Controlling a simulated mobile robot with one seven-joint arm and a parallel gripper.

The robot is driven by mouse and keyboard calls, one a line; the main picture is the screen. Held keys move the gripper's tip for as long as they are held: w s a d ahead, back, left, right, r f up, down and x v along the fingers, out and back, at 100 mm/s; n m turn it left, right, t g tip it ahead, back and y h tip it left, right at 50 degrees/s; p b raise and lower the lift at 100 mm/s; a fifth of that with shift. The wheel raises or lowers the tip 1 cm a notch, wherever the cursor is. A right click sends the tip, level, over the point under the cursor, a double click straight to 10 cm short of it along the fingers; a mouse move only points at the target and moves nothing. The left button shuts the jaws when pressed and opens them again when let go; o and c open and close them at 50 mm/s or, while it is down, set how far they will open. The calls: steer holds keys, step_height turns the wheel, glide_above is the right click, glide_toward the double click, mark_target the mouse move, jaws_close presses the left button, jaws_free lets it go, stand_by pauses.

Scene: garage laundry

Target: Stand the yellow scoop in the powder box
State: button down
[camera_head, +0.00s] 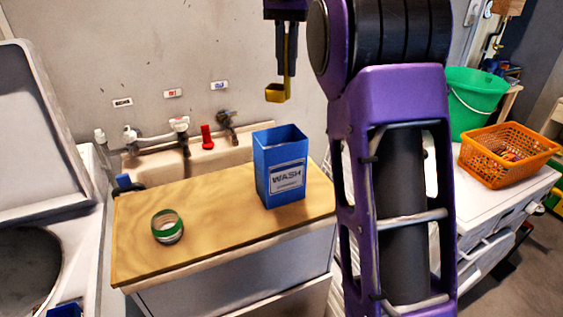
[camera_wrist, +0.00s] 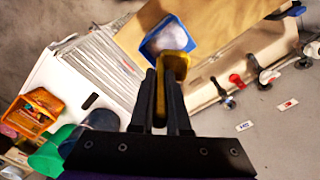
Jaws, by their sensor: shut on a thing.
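The yellow scoop (camera_head: 278,92) hangs with its bowl down and its handle up in my gripper (camera_head: 286,48). My gripper is shut on the handle, above and a little to the right of the powder box. The blue powder box (camera_head: 280,184), labelled WASH, stands upright and open-topped on the wooden board. In the wrist view the scoop (camera_wrist: 175,67) shows between the fingers of my gripper (camera_wrist: 166,100). The powder box (camera_wrist: 150,47) lies beyond it there, with pale powder inside. The scoop is apart from the box and clear of its rim.
An orange basket (camera_head: 500,160) and a green bucket (camera_head: 474,105) sit at the right. The space above the box is free.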

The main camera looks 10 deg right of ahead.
mark_target(287, 100)
step_height(287, 100, down, 18)
steer(key=b, duration=0.5)
steer(key=shift+d+r, duration=0.1)
steer(key=c, duration=1.2)
jaws_free()
steer(key=shift+o, duration=0.2)
step_height(287, 100, up, 12)
steer(key=p, duration=0.3)
